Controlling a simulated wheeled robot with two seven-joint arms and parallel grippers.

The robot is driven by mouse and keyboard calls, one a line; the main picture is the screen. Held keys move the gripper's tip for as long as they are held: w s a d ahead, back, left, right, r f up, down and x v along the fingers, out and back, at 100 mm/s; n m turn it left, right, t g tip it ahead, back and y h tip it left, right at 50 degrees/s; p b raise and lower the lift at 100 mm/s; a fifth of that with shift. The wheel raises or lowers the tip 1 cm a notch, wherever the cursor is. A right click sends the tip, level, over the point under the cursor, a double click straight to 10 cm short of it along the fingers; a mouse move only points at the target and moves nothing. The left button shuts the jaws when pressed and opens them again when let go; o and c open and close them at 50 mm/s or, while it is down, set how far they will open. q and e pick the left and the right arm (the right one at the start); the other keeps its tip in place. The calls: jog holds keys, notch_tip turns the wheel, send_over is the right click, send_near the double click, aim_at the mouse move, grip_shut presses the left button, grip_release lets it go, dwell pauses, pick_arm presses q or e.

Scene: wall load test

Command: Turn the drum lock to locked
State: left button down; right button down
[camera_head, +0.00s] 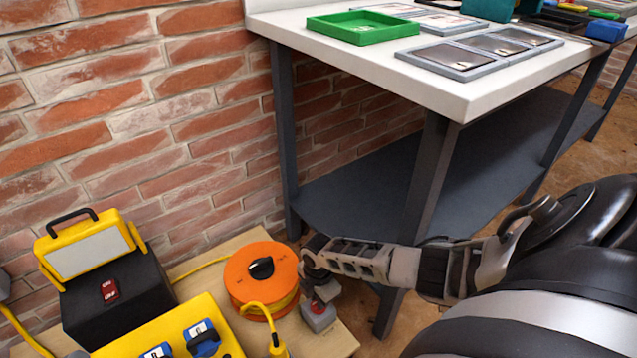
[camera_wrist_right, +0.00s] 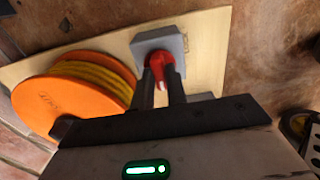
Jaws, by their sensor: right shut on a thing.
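A small grey lock block (camera_head: 320,320) sits on a wooden board beside the orange cable drum (camera_head: 240,284). In the right wrist view the grey block (camera_wrist_right: 158,40) carries a red knob (camera_wrist_right: 160,66). My right gripper (camera_head: 318,291) reaches in from the right over the block. Its two dark fingers (camera_wrist_right: 160,85) are shut on the red knob, one on each side. My left gripper is not in view.
The wooden board (camera_head: 230,247) stands against a brick wall. A yellow work lamp (camera_head: 90,250), a black box with a red switch (camera_head: 125,290) and a yellow socket box (camera_head: 165,325) stand left of the drum. A white-topped bench (camera_head: 350,55) with grey legs stands behind my right arm.

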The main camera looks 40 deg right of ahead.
jog(key=c, duration=1.4)
grip_release()
